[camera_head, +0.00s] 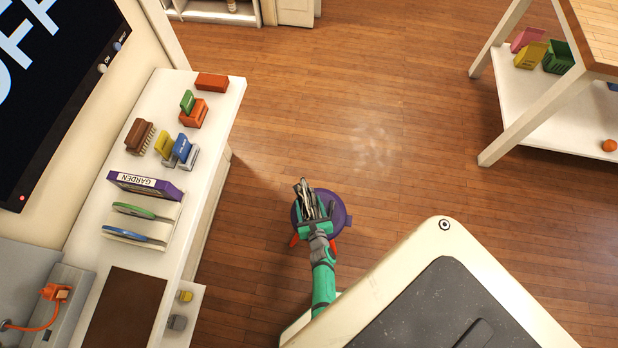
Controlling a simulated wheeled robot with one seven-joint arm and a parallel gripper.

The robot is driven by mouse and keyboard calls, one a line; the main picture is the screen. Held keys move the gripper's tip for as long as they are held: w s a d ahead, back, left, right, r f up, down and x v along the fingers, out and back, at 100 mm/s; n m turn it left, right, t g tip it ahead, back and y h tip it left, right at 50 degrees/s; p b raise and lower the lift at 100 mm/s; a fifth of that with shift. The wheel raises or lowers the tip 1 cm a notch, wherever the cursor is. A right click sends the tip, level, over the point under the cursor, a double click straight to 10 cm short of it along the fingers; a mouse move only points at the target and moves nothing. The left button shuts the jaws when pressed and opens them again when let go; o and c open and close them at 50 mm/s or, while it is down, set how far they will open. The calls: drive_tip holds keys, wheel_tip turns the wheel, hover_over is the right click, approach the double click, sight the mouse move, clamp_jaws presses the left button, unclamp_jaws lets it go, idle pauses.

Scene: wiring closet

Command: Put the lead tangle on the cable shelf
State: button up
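My gripper (314,208) is in the middle of the view, pointing away from my body. A grey-and-dark bundle of thin strands, which looks like the lead tangle (304,192), sits between its green fingers and sticks out past them. The fingers appear closed on it. A round purple thing (338,213) with orange parts lies below the gripper, partly hidden by it. No label marks the cable shelf. Shelf surfaces in view are the white unit (215,105) along the left wall, the open cabinet (205,14) at the top left, and the low shelf (510,85) at the right.
The left unit carries a brown brush (139,136), coloured blocks, a purple GARDEN box (146,185) and upright discs. Small bins (558,57) and an orange ball (609,145) sit on the right low shelf. The wooden floor (390,90) between is clear.

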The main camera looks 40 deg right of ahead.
sight(312, 218)
idle(0.3)
drive_tip(key=o, duration=0.6)
drive_tip(key=shift+f, duration=0.1)
drive_tip(key=shift+c, duration=0.2)
drive_tip(key=shift+s, duration=0.1)
drive_tip(key=shift+v, duration=3.45)
